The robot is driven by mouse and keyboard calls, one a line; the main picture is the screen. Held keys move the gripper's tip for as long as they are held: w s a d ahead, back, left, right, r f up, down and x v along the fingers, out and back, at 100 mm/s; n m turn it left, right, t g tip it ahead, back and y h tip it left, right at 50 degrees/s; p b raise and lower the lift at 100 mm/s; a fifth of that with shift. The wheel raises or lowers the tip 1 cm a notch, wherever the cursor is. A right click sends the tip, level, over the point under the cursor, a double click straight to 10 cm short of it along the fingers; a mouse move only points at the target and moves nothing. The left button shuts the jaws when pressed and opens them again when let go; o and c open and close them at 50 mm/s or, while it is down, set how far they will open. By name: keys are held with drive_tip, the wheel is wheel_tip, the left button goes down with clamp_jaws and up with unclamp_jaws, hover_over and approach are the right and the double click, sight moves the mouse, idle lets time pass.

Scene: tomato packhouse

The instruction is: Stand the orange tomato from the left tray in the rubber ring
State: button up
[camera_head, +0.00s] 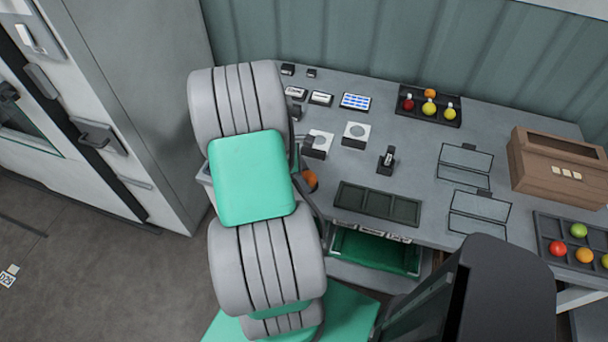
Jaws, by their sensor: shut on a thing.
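My gripper (307,182) is mostly hidden behind my arm; a dark part of it shows at the arm's right edge. It is shut on an orange tomato (311,179), only partly in view, near the left front of the bench. Two white square blocks with round grey tops, one further right (355,135) and one nearer the gripper (319,142), stand beyond the tomato; I cannot tell which bears the rubber ring. A dark tray (411,118) at the back holds red, yellow and orange tomatoes. Another dark tray (545,225) at the right holds red, green and orange ones.
A brown wooden box (530,170) stands at the right. A small black stand (387,160) is mid-bench. Small labelled boxes sit at the back left.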

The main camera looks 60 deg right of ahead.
drive_tip(key=shift+f, duration=0.2)
drive_tip(key=o, duration=1)
drive_tip(key=c, duration=0.3)
wheel_tip(320, 180, up, 7)
drive_tip(key=p, duration=0.7)
drive_tip(key=shift+r, duration=0.1)
